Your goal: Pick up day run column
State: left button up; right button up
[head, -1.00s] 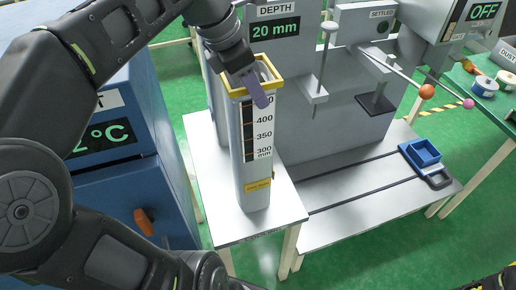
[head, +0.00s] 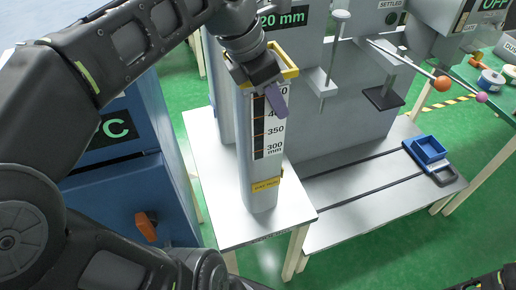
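A tall grey square column (head: 262,165) with a yellow rim stands upright on a light-topped table. It carries a black-and-white depth scale in mm and a small yellow label, too blurred to read surely, low on its front. My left gripper (head: 270,92) is at the column's top, over the rim. One purple finger hangs in front of the scale. The other finger is hidden, so I cannot tell how far the gripper is open or whether it touches the column. My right gripper is not in view; only a dark piece shows at the bottom right corner.
Another grey column (head: 221,95) stands behind, partly hidden by my arm. A blue cabinet (head: 115,190) is close on the left. A grey machine panel rises behind. A blue tray (head: 428,150) sits on the lower bench (head: 350,222) at right, whose top is mostly clear.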

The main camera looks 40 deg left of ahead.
pick_arm(q)
jog(key=shift+w, duration=0.1)
jog(key=shift+c, duration=0.5)
grip_shut()
dwell(0.9)
